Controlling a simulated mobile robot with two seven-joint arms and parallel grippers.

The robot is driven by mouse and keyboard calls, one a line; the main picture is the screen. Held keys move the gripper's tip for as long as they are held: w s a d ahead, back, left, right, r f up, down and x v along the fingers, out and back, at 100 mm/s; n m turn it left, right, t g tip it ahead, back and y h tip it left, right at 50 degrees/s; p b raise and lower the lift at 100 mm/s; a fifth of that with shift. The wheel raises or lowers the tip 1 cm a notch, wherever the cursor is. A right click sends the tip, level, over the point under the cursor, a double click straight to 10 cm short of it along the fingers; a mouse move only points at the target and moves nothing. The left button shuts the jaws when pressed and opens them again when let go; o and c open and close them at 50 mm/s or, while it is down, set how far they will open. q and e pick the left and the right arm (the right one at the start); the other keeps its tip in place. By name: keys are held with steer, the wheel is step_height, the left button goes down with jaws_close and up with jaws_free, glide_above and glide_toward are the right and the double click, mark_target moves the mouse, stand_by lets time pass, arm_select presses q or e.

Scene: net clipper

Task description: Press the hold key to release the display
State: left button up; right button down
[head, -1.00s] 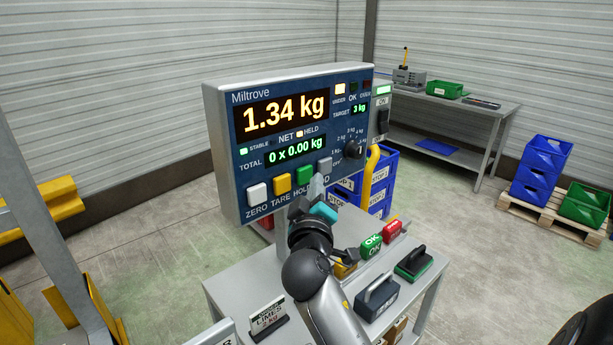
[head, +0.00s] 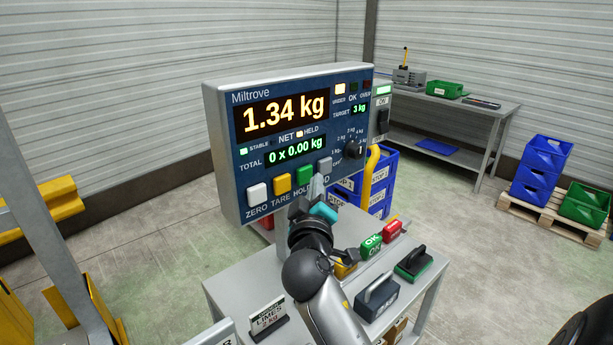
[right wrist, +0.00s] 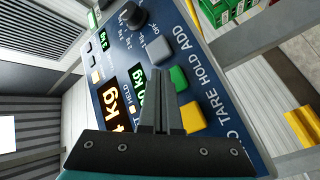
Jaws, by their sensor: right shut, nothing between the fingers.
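The weighing display (head: 235,150) reads 1.34 kg, with 0 x 0.00 kg on the total line. The lamp beside HELD (head: 300,133) is lit, as are the STABLE and UNDER lamps. The green hold key (head: 304,174) sits between the yellow tare key (head: 282,183) and the grey add key (head: 325,165). My right gripper (head: 318,183) is shut and empty, its tips in front of the panel just right of the hold key. In the right wrist view the fingertips (right wrist: 160,75) appear beside the green key (right wrist: 180,77); contact cannot be told. My left gripper is out of view.
The white zero key (head: 257,194) is at the row's left end. Below, the bench (head: 240,280) carries a LIMES sign (head: 267,315), green OK (head: 371,245) and red (head: 392,231) blocks, and two handled blocks (head: 377,297). A yellow post (head: 376,175) stands right of the panel.

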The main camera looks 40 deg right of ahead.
steer(key=shift+w, duration=0.1)
stand_by(0.4)
steer(key=shift+w, duration=0.3)
steer(key=shift+w, duration=0.4)
stand_by(0.6)
steer(key=shift+s, duration=0.85)
steer(key=s, duration=0.3)
steer(key=s+p, duration=0.1)
steer(key=s, duration=0.1)
steer(key=shift+d, duration=0.25)
